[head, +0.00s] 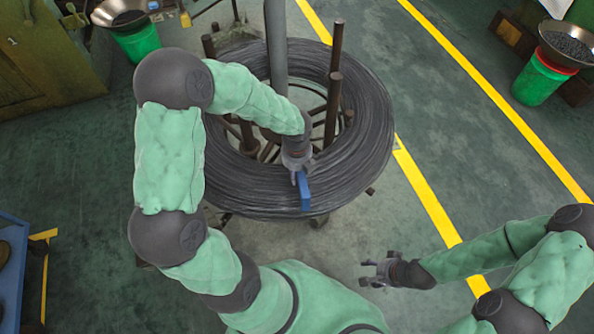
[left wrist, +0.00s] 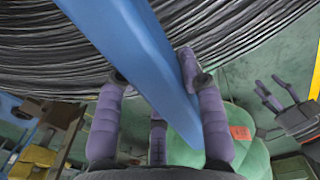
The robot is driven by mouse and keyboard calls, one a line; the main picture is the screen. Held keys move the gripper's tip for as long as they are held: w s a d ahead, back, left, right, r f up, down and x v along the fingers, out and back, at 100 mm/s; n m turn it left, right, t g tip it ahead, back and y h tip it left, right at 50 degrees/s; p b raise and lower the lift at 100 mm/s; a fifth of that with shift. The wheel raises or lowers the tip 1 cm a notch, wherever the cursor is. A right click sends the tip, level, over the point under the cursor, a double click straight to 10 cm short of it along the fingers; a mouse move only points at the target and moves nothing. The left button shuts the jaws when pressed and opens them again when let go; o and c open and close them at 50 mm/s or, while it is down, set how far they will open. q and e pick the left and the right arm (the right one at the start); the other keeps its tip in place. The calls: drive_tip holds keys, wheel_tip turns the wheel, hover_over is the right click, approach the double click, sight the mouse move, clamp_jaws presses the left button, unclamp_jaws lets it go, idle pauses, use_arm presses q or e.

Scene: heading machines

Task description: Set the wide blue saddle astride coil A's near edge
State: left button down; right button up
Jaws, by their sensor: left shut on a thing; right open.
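The wide blue saddle (head: 304,192) is a blue bar-like piece at the near part of coil A (head: 250,198), a large ring of dark wire on a stand. My left gripper (head: 299,174) is shut on the saddle, which also shows large between the fingers in the left wrist view (left wrist: 150,60). The saddle overlaps the coil's near edge in the head view; I cannot tell whether it touches or straddles the wire. The wire of the coil fills the top of the left wrist view (left wrist: 50,50). My right gripper (head: 372,273) is open and empty, apart from the coil at the lower right.
Upright posts (head: 334,95) stand inside the coil. Green buckets with bowls stand at the top left (head: 138,42) and top right (head: 538,80). A blue cart (head: 12,270) is at the left edge. The floor right of the coil is clear, with yellow lines.

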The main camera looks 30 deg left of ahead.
use_arm(q)
drive_tip(key=shift+f+b, duration=1.35)
drive_tip(key=shift+f, duration=1)
drive_tip(key=shift+s+f, duration=0.1)
drive_tip(key=shift+f, duration=0.15)
drive_tip(key=shift+s, duration=0.1)
drive_tip(key=c, duration=1.1)
unclamp_jaws()
drive_tip(key=shift+d+f, duration=0.1)
drive_tip(key=o, duration=0.4)
drive_tip(key=shift+f, duration=0.1)
drive_tip(key=r, duration=1.2)
drive_tip(key=shift+w+r, duration=0.15)
drive_tip(key=shift+w, duration=0.05)
drive_tip(key=shift+r+p, duration=3.55)
